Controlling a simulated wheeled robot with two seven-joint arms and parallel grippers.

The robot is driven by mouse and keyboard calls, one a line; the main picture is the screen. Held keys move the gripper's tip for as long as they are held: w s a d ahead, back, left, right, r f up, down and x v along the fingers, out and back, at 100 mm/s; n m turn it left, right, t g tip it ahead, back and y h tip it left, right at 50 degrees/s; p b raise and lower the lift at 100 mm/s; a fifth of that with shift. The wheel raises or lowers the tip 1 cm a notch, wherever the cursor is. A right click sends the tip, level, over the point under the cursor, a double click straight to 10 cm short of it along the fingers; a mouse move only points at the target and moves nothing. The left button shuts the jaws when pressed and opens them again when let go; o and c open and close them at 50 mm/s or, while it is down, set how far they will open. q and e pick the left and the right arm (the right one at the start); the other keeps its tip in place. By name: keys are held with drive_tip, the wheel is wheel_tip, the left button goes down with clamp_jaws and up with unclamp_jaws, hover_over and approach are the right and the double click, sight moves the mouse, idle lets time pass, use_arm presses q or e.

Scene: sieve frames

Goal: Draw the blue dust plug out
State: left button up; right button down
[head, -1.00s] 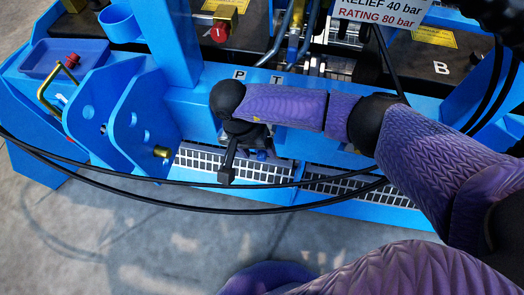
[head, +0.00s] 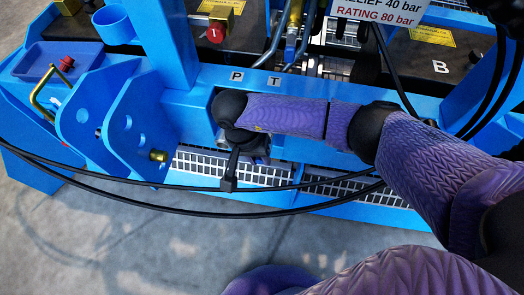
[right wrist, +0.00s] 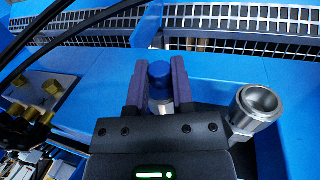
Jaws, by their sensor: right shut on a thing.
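The blue dust plug (right wrist: 160,72) is a short rounded blue cap between the two purple fingers of my right gripper (right wrist: 158,78) in the right wrist view. The fingers are shut on its sides. Silver metal shows just below and behind the plug; I cannot tell whether the plug still sits in a fitting. In the head view my right gripper (head: 250,158) is at the blue frame's front, below the P and T labels, and mostly hidden by my wrist. My left gripper is out of view.
An open silver coupling (right wrist: 258,103) stands right beside my gripper in the right wrist view. Black hoses (head: 200,207) loop across the front. A blue bracket (head: 125,130) with a brass fitting (head: 158,156) is to the left. A grated step (head: 200,165) runs below.

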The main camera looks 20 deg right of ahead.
drive_tip(key=shift+s+a+r+p, duration=0.1)
drive_tip(key=shift+s+a+p, duration=0.2)
drive_tip(key=shift+s+p, duration=0.1)
drive_tip(key=shift+s+a+p, duration=0.5)
drive_tip(key=shift+s+a, duration=0.25)
drive_tip(key=shift+s, duration=0.35)
